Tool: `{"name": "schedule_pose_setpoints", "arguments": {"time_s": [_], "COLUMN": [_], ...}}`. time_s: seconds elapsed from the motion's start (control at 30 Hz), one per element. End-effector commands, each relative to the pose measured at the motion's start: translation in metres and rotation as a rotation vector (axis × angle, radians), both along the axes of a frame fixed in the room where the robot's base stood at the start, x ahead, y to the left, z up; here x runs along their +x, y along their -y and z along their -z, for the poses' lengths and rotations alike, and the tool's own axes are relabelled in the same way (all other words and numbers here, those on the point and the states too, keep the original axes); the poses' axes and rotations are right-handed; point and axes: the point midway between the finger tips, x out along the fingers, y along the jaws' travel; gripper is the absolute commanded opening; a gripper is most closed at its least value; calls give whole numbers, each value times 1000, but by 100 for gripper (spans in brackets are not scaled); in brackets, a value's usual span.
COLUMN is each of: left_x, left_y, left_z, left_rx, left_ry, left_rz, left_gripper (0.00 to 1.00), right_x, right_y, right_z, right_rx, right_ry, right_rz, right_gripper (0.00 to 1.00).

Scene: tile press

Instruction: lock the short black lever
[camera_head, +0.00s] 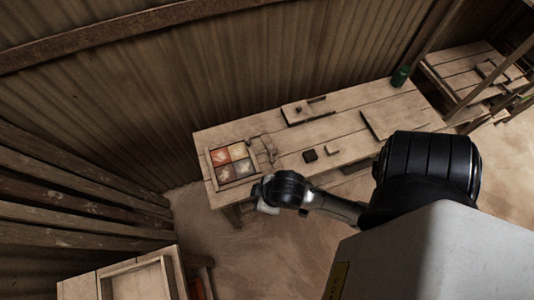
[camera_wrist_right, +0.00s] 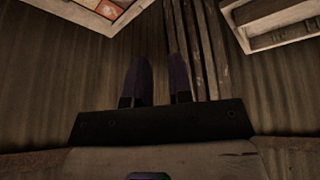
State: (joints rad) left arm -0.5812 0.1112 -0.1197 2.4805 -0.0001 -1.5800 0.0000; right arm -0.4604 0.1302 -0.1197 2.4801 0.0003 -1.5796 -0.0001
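The short black lever cannot be told for certain at this size. A wooden frame (camera_head: 213,175) with several red, orange and grey tiles sits at the left end of the workbench, with a small latch-like fitting (camera_head: 268,147) beside it. A small black block (camera_head: 310,155) lies mid-bench. A board (camera_head: 296,117) with small dark parts lies at the back. My right gripper (camera_head: 266,208) hangs at the bench's front left edge. In the right wrist view its two fingers (camera_wrist_right: 160,75) are apart with nothing between them. My left gripper is out of view.
The workbench (camera_head: 350,140) also bears a flat board (camera_head: 393,122) and a green bottle (camera_head: 400,76) at the far right. A wooden stand with a tray (camera_head: 104,287) is at lower left. A corrugated wall stands behind the bench. Open floor lies in front.

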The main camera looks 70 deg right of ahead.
Motion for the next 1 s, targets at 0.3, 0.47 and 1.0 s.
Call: {"name": "schedule_pose_setpoints", "arguments": {"time_s": [0.3, 0.47, 1.0], "left_x": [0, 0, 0], "left_y": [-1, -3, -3], "left_z": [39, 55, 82], "left_rx": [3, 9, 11], "left_ry": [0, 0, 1], "left_rz": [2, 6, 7], "left_gripper": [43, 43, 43], "right_x": [121, 181, 259], "right_y": [10, 18, 140], "right_z": [-41, -34, 119], "right_rx": [-104, -187, -430], "right_ry": [288, 306, -331], "right_rz": [-79, -121, -146], "right_gripper": [0, 0, 0]}}
